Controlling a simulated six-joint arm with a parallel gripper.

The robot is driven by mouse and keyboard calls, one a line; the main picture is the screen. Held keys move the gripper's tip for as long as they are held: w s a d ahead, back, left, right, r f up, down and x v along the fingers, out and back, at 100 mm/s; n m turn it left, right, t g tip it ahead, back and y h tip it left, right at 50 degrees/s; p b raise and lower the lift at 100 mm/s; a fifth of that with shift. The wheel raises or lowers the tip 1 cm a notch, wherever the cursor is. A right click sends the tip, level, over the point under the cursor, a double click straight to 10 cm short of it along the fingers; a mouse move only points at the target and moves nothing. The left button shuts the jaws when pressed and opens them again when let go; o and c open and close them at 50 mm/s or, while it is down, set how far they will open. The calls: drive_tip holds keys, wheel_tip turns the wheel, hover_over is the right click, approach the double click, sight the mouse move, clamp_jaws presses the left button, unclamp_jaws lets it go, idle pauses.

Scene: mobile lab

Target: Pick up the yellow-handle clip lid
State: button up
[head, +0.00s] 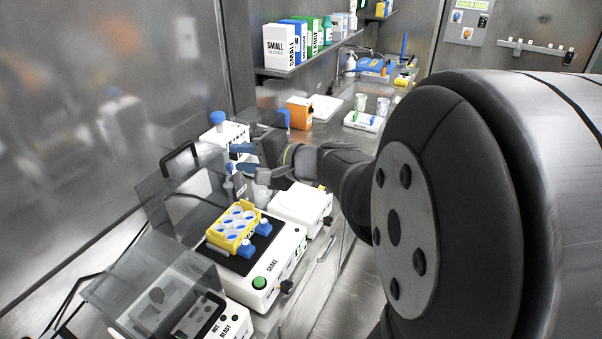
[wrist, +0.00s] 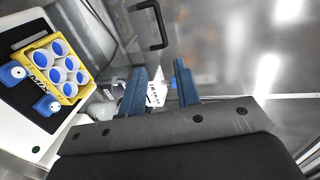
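I cannot make out a clip lid with a yellow handle for certain in either view. The clear hinged lid (head: 160,208) behind the shaker stands raised and has a black handle, which also shows in the wrist view (wrist: 150,20). The yellow thing nearest me is a rack (head: 216,238) of several white, blue-topped tubes, at upper left in the wrist view (wrist: 68,92). My gripper (head: 232,158) is above and behind the rack, apart from it. Its blue fingers are open, with a clear gap between them in the wrist view (wrist: 160,88).
The rack sits on the black plate of a white shaker (head: 262,283), beside two blue clamps (head: 246,248). A clear-covered box (head: 150,285) stands in front. A white device (head: 300,203) stands right of the shaker. An orange box (head: 299,113) and a cup tray (head: 363,121) are farther back.

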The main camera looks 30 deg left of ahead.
drive_tip(key=shift+o, duration=0.9)
